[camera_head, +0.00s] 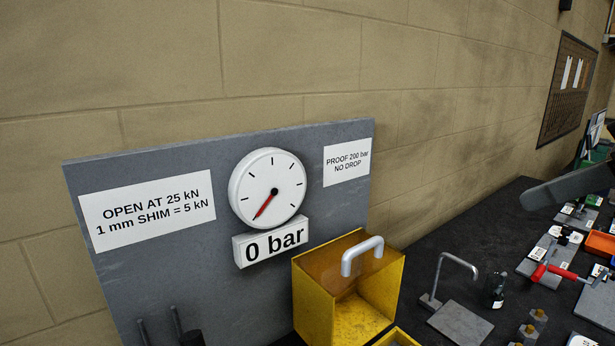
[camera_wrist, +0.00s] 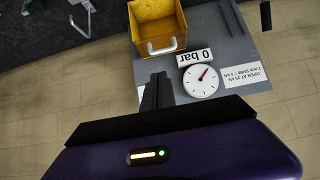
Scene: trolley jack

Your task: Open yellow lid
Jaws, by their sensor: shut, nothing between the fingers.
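A yellow box (camera_head: 372,318) stands against the grey panel, below and right of the gauge. A light grey bar handle (camera_head: 362,256) shows at its top; I cannot clearly tell the lid from the box walls, or how far it is open. The box's inside is visible. In the wrist view the yellow box (camera_wrist: 158,32) appears upside down at the top, with the handle (camera_wrist: 166,47) at its near edge. My gripper (camera_wrist: 156,88) is shut and empty, apart from the box and handle.
The grey panel (camera_head: 150,275) carries a round gauge (camera_head: 268,190) and a "0 bar" display (camera_head: 271,243). A bent metal rod on a base (camera_head: 440,285) stands right of the box. Several tools and parts crowd the dark bench further right. Another yellow edge (camera_head: 397,339) shows below the box.

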